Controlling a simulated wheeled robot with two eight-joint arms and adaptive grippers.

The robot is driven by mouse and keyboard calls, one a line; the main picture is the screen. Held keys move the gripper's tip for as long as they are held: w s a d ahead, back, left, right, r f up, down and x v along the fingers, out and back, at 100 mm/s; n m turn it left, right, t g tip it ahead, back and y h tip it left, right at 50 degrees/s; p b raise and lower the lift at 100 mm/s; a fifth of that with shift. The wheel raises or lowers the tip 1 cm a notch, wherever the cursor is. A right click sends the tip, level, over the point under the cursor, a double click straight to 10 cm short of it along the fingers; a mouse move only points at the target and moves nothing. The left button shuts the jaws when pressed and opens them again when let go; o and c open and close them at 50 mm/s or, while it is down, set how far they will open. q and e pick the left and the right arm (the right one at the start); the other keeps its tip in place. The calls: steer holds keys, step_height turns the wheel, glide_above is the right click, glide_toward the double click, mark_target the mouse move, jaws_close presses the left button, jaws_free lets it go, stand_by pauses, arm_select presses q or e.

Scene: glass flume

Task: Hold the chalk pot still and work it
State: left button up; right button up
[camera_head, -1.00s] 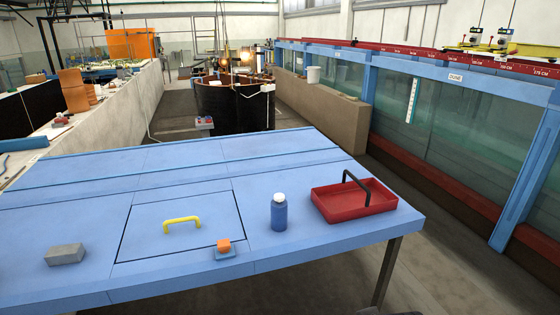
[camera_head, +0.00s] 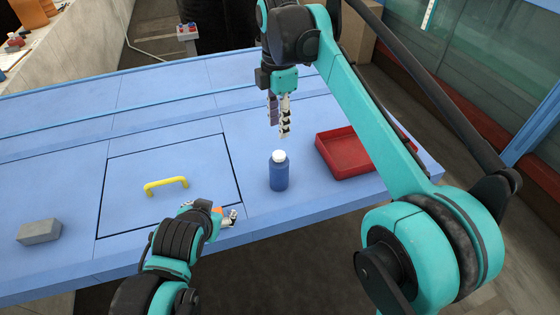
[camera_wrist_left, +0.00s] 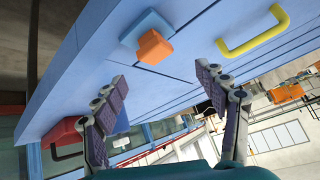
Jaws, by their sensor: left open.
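The chalk pot, a dark blue bottle with a white cap (camera_head: 279,172), stands upright on the blue table. It also shows in the left wrist view (camera_wrist_left: 122,122), partly hidden behind one finger. My right gripper (camera_head: 279,125) points down above the pot, apart from it. Its fingers look spread, with nothing between them. My left gripper (camera_head: 231,217) is low at the table's front edge, left of and nearer than the pot. In the left wrist view its two fingers (camera_wrist_left: 158,102) are wide apart and empty.
A red tray (camera_head: 345,170) stands right of the pot, partly behind my right arm. A yellow handle (camera_head: 166,184) is on the table panel. An orange block (camera_wrist_left: 154,47) on a blue pad (camera_wrist_left: 133,34) is close to my left gripper. A grey block (camera_head: 39,231) lies far left.

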arm_select(q)
steer(key=w+d+r+m+t, duration=0.3)
steer(key=w+d+r+m, duration=0.1)
steer(key=w+d+m, duration=0.25)
steer(key=m+t+h, duration=0.1)
steer(key=m+h, duration=0.1)
steer(key=m, duration=0.9)
glide_above(279, 175)
steer(key=s, duration=0.3)
steer(key=f+m, duration=0.1)
steer(key=m, duration=0.2)
steer(key=f+m+y, duration=0.1)
steer(key=m, duration=0.3)
steer(key=d+f+m, duration=0.1)
steer(key=f+m, duration=0.1)
steer(key=m, duration=0.1)
steer(key=shift+s+m+t, duration=0.25)
steer(key=shift+s+t, duration=0.05)
steer(key=shift+t, duration=0.1)
steer(key=m, duration=0.1)
steer(key=f+m+y, duration=0.1)
steer(key=m, duration=0.2)
steer(key=shift+s+a+f+m, duration=0.25)
steer(key=shift+s+f+m, duration=0.05)
steer(key=shift+x, duration=3.9)
steer(key=shift+a, duration=0.15)
